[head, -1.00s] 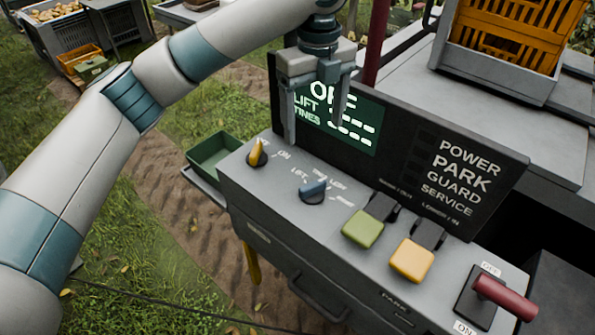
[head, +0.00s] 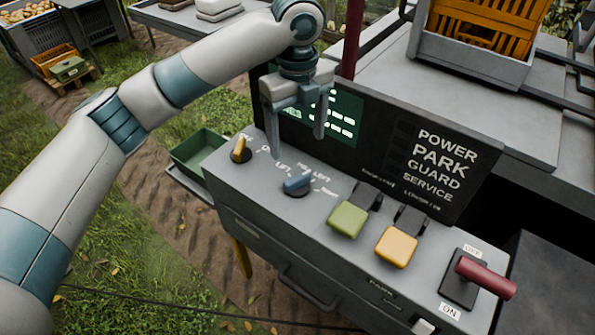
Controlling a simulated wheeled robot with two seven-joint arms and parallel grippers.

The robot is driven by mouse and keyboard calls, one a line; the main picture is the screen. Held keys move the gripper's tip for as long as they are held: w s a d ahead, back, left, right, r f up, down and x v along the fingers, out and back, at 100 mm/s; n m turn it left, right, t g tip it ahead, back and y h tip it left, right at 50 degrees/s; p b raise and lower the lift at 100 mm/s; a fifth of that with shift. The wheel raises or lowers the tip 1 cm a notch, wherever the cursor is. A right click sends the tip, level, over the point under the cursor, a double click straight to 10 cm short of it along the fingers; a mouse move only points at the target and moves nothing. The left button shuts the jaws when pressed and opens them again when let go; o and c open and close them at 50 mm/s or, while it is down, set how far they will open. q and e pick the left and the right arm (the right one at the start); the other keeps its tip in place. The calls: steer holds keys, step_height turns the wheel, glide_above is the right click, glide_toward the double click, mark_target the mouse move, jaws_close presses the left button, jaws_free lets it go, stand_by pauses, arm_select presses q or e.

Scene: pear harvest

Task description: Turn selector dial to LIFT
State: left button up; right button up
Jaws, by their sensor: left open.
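The selector dial (head: 297,186) is a blue knob on the sloped top of a grey control panel (head: 262,196). Small white labels stand around it; LIFT is at its upper left and the others are hard to read. Its blue bar lies slantwise, and I cannot tell which label it points to. My left gripper (head: 296,147) hangs fingers down just above and behind the dial, open, with nothing between its fingers. It seems apart from the knob. It partly covers the display (head: 345,112). My right gripper is not in view.
A yellow knob (head: 240,149) is left of the dial. Green (head: 347,220) and yellow (head: 396,247) buttons and a red-handled lever (head: 484,277) are to its right. A black status board (head: 436,165) rises behind. A green tray (head: 198,150) sits at the left.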

mark_target(297, 177)
arm_select(q)
step_height(297, 177, down, 11)
steer(key=p, duration=0.3)
steer(key=shift+p, duration=0.35)
steer(key=shift+f, duration=0.7)
steer(key=c, duration=1)
